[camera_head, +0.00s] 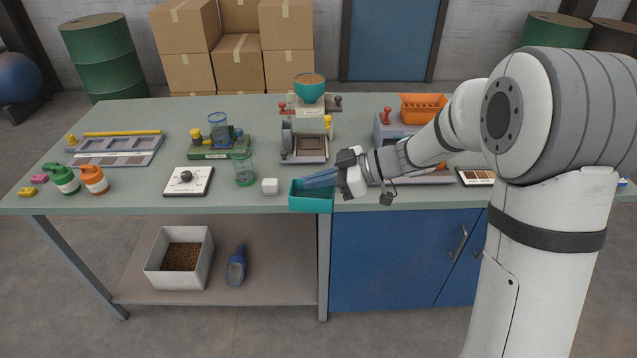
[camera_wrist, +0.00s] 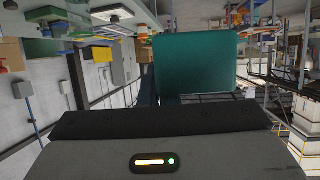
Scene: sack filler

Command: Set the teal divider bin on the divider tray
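The teal divider bin (camera_head: 311,201) is an open-topped box near the front edge of the table, left of my wrist. My gripper (camera_head: 320,180) reaches in from the right, its bluish fingers at the bin's upper right side, and looks shut on it. In the wrist view the bin (camera_wrist: 195,62) fills the space straight ahead of the palm and hides most of the fingers. Whether its base touches the table is unclear. A grey compartmented tray (camera_head: 138,151), which may be the divider tray, lies at the table's left with a yellow bar along its back.
A white dial plate (camera_head: 188,181) and green and orange bottles (camera_head: 95,180) are farther left. A filler stand with a teal bowl (camera_head: 310,88) rises behind the bin.

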